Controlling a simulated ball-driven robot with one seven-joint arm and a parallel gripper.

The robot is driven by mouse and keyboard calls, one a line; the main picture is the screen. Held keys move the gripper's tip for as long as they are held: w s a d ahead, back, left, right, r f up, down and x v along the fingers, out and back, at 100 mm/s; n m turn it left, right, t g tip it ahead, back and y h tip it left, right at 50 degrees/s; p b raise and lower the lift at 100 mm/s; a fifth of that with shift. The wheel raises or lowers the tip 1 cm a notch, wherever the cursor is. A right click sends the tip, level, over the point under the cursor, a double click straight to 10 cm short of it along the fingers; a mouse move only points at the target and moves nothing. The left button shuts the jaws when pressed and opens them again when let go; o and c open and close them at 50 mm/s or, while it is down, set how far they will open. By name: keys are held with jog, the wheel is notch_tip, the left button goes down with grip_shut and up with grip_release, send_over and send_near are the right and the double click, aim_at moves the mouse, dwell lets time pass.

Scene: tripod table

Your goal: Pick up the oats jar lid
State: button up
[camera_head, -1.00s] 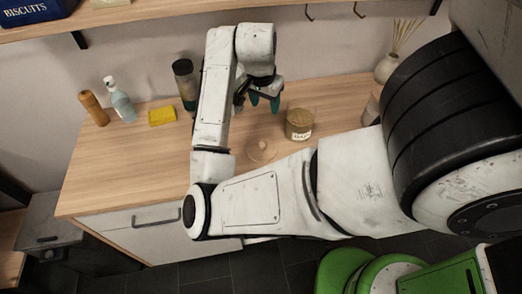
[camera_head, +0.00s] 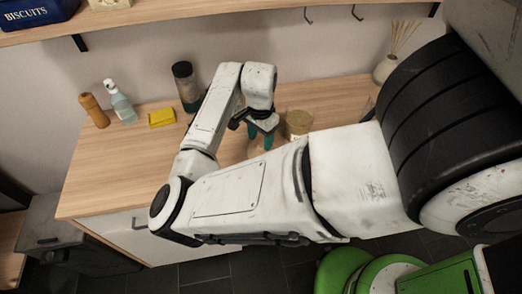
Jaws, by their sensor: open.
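The oats jar (camera_head: 298,123), a squat clear jar with tan contents, stands on the wooden counter. Its lower part is hidden behind my arm. My gripper (camera_head: 260,138) is just left of the jar, with its teal fingers apart and pointing down, low over the counter. No object shows between the fingers. A small, pale round piece that looks like the lid lay on the counter in the earlier view. That spot is now mostly covered by my fingers and forearm, so I cannot tell whether they touch it.
A tall dark-topped jar (camera_head: 185,86) stands behind my arm. A reed diffuser (camera_head: 387,68) is at the back right. The counter's left front (camera_head: 120,170) is clear.

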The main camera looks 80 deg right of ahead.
aim_at(260, 146)
jog(key=shift+a+f, duration=0.1)
jog(key=shift+f, duration=1.65)
grip_shut()
